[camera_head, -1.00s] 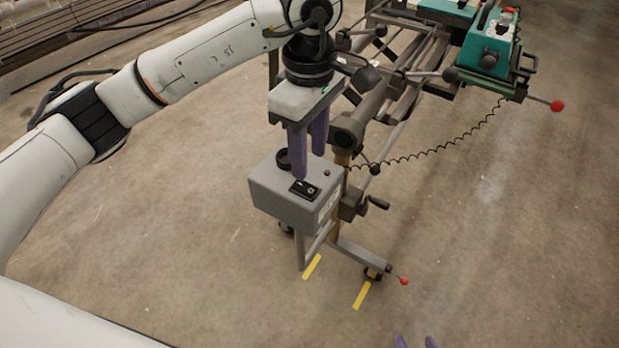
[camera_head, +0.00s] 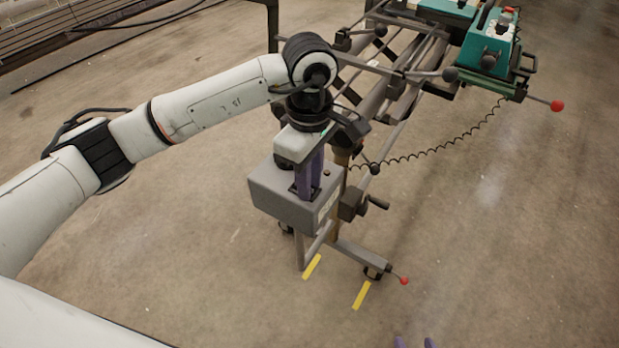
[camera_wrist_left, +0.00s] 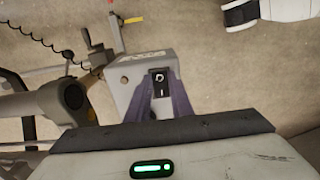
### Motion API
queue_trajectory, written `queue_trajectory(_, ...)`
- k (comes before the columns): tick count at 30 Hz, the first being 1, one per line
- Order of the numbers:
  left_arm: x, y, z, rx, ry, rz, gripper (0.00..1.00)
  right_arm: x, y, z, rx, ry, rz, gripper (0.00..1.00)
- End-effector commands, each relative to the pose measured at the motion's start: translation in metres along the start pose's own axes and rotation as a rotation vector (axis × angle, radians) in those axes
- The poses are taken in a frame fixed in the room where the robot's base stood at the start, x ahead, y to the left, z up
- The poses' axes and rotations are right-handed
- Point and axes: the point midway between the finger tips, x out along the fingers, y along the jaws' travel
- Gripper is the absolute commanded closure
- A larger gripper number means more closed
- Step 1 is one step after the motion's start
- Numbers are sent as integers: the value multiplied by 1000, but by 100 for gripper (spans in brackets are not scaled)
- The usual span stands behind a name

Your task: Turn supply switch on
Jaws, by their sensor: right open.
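The supply switch (camera_wrist_left: 159,83) is a black rocker with a white circle and a white bar, on top of a grey box (camera_head: 278,210). The box also shows in the left wrist view (camera_wrist_left: 128,92). My left gripper (camera_head: 304,194) points down at the box top with its purple fingers at the switch. In the left wrist view its fingers (camera_wrist_left: 161,84) stand apart, one on each side of the switch. Whether they touch it I cannot tell. My right gripper (camera_head: 415,344) shows only its spread purple fingertips at the bottom edge.
The box sits on a wheeled metal frame (camera_head: 345,250) with a crank handle (camera_head: 377,202) and rods. A teal unit (camera_head: 490,50) stands at upper right, with a coiled cable (camera_head: 440,152) running from it. Open concrete floor lies left and right.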

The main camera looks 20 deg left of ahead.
Motion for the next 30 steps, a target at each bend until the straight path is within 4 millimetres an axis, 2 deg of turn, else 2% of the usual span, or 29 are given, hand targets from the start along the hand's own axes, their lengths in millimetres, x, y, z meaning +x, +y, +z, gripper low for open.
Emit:
queue_trajectory(5, 1, 0, -1, -1, -15, -1, 100, 2, 0, 1, 0, 3, 0, 59)
queue_trajectory(14, 3, 0, -10, -3, -242, 0, 100, 22, 1, 19, 7, 9, -7, 59)
queue_trajectory(26, -3, 0, -10, 1, -297, 1, 100, 18, 1, 18, 4, 10, -9, 59)
queue_trajectory(27, -3, 0, -10, 1, -297, 1, 75, 18, 1, 19, 4, 10, -9, 59)
queue_trajectory(30, -3, 0, -10, 1, -296, 0, 61, 18, 1, 19, 4, 9, -9, 59)
